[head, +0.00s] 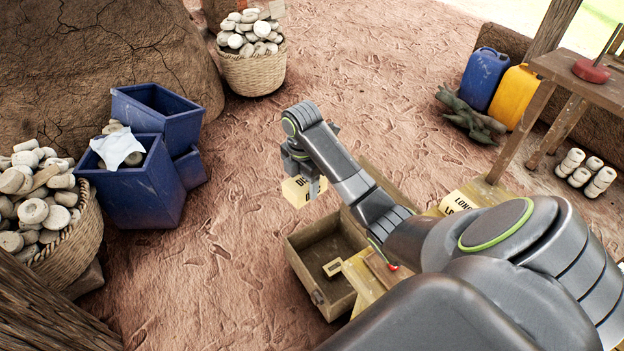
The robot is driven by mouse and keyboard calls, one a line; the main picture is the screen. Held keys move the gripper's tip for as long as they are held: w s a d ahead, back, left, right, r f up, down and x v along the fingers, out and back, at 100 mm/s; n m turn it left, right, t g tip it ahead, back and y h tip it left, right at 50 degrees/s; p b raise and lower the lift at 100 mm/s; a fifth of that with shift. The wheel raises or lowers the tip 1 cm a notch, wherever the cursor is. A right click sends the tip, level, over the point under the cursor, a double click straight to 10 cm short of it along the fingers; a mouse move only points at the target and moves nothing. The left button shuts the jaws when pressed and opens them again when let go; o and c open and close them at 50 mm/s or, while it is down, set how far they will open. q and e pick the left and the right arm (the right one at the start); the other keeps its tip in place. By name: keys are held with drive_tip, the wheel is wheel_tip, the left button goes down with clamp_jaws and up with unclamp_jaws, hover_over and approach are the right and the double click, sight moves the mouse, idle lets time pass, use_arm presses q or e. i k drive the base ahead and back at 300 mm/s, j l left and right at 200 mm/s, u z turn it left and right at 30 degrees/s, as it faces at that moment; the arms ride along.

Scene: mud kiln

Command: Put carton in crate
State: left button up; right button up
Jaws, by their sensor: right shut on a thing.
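A pale yellow carton (295,193) with dark lettering is held in my right gripper (311,184). The gripper's fingers are shut on it and partly cover its right side. The carton hangs over the bare ground, above and beyond an open wooden crate (305,283). A small labelled block (332,268) lies inside that crate. Blue crates (137,192) stand to the left, apart from the carton; the front one has a white cloth (118,147) over its contents. My right arm hides part of the wooden crate. My left gripper is not in view.
Baskets of pale round pieces stand at the left (78,232) and back (253,72). Blue (484,79) and yellow (514,97) cans stand at the right near a wooden table (572,68). The ground between the blue crates and wooden crate is clear.

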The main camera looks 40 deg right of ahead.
sight(341, 290)
drive_tip(key=i+j+z, duration=0.1)
drive_tip(key=i+z, duration=0.2)
drive_tip(key=i, duration=0.2)
drive_tip(key=i+j+z, duration=0.15)
drive_tip(key=i+z, duration=0.15)
drive_tip(key=i, duration=0.15)
drive_tip(key=i+j+z, duration=0.35)
drive_tip(key=i, duration=0.1)
